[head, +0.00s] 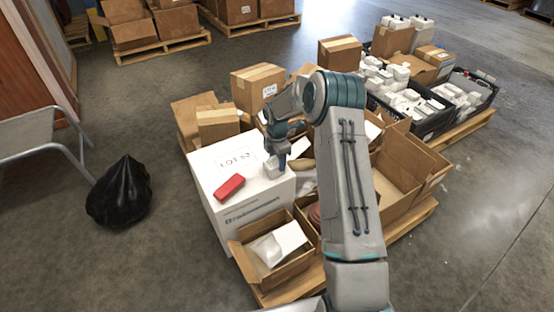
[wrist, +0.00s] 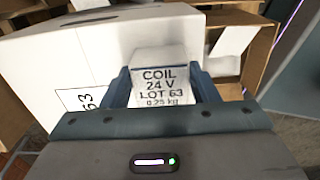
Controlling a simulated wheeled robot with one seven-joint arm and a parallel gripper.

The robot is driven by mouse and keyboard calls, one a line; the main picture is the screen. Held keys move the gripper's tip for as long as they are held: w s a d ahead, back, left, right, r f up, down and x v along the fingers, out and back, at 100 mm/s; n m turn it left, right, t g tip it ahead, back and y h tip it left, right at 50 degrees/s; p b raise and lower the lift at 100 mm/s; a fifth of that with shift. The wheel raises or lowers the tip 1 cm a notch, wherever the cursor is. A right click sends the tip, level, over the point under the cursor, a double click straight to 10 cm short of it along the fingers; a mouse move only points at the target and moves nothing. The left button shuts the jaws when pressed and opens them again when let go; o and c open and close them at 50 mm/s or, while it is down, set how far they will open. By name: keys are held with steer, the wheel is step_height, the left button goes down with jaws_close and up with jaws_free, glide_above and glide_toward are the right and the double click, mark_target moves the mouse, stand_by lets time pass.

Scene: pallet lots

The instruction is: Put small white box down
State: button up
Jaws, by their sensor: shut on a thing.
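My gripper (head: 277,158) is above the right part of the top of a large white carton (head: 243,206) marked LOT 63. In the wrist view my gripper (wrist: 163,88) is shut on a small white box (wrist: 160,60) labelled COIL 24 V LOT 63. The small white box also shows under the fingers in the head view (head: 272,169). It is at or just above the carton's top; I cannot tell whether it touches. A red box (head: 229,187) lies on the same top, left of my gripper.
Open cardboard boxes (head: 277,262) stand in front and to the right on the pallet (head: 408,222). Closed brown boxes (head: 257,84) are behind. Black crates of white boxes (head: 424,116) stand at the back right. A black bag (head: 121,192) lies on the floor at left.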

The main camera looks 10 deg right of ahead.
steer(key=shift+f, duration=0.15)
steer(key=o, duration=1.2)
steer(key=shift+c, duration=0.2)
